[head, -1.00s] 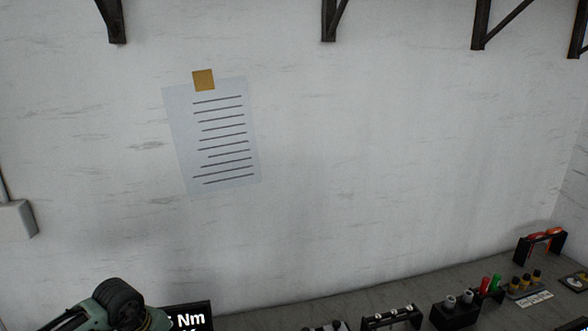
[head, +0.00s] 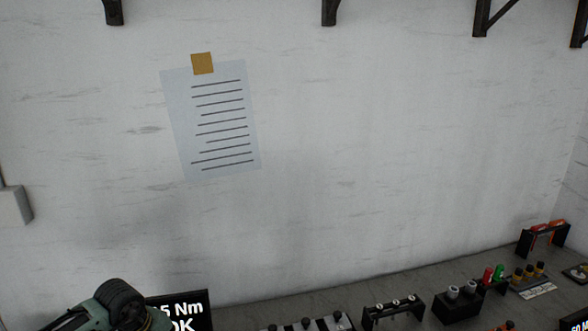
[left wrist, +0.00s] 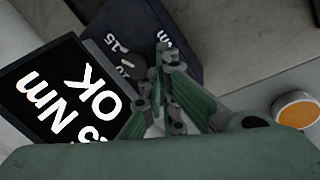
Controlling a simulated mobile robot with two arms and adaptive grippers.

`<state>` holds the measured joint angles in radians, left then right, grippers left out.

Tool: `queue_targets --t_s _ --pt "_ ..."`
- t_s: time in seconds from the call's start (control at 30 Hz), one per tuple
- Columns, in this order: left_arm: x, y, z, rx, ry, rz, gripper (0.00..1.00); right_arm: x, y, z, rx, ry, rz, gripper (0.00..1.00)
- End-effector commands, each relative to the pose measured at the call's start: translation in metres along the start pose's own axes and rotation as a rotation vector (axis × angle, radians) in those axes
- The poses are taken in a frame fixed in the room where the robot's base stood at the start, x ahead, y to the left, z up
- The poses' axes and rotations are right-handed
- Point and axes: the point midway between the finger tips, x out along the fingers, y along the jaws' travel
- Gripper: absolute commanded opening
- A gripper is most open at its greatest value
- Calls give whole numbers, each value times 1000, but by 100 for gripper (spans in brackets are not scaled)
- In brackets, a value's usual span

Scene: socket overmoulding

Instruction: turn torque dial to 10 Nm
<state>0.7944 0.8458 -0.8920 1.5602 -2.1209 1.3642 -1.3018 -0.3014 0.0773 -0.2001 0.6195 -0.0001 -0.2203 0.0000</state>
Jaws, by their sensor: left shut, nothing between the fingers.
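The torque unit is a dark box (left wrist: 190,25) at the top of the left wrist view, with white "15" and "Nm" marks on its face. A black display (left wrist: 28,98) beside the box shows large white text ending in "5 Nm" and "OK". The display (head: 190,300) also shows at the bottom of the head view, partly behind my left arm. My right gripper is out of view.
An orange round button (left wrist: 297,109) sits at the right of the left wrist view. Along the bench at the wall stand small black racks (head: 393,312), red and green items (head: 493,274) and an orange-topped holder (head: 543,236). A paper sheet (head: 212,120) hangs on the wall.

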Motion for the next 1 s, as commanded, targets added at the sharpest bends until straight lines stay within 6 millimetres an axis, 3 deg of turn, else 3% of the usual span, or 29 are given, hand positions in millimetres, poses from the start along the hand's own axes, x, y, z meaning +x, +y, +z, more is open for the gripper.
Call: queue_targets --t_s 1.0 --pt "3 9 5 1 -2 0 0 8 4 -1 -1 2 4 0"
